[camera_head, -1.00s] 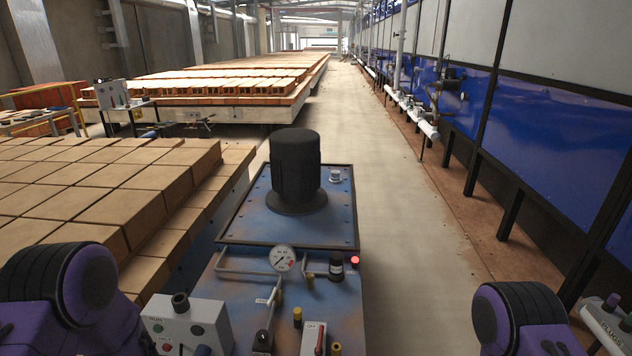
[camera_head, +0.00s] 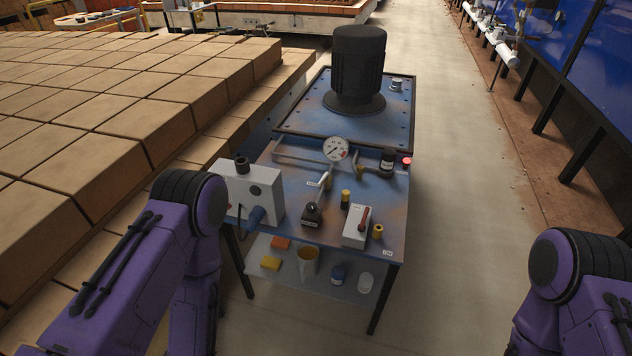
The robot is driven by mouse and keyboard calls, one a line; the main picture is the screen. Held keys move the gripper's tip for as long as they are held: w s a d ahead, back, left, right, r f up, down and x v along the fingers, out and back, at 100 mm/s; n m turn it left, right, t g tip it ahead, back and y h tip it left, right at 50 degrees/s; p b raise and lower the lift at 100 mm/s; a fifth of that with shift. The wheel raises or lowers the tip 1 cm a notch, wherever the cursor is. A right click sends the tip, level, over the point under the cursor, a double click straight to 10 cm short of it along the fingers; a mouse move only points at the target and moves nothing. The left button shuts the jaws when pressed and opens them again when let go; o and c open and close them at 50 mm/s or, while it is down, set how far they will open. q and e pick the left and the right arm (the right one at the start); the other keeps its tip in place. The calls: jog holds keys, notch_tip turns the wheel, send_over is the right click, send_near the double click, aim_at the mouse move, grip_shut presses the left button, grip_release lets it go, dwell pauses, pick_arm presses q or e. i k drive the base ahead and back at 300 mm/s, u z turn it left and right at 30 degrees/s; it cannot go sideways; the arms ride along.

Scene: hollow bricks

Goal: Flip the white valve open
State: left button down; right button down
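A small valve with a white lever handle (camera_head: 322,180) stands on the blue top of the machine bench (camera_head: 390,210), in the middle of the head view, just below the pressure gauge. The handle slants up to the right, beside a brass-coloured fitting and a small label. I cannot tell its exact position from here. My left and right arms show as purple links at the lower left and lower right. Neither gripper is in view.
A pressure gauge (camera_head: 336,149), a black lever block (camera_head: 312,214) and a white box with a red handle (camera_head: 356,226) crowd the bench top. A grey control box (camera_head: 252,190) sits at left, near my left arm. Stacked bricks (camera_head: 110,100) fill the left; the right floor is clear.

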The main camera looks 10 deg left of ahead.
aim_at(323, 180)
jog(key=z, duration=0.3)
jog(key=k, duration=0.15)
jog(key=u, duration=1.05)
jog(key=i, duration=0.5)
jog(key=z, duration=0.65)
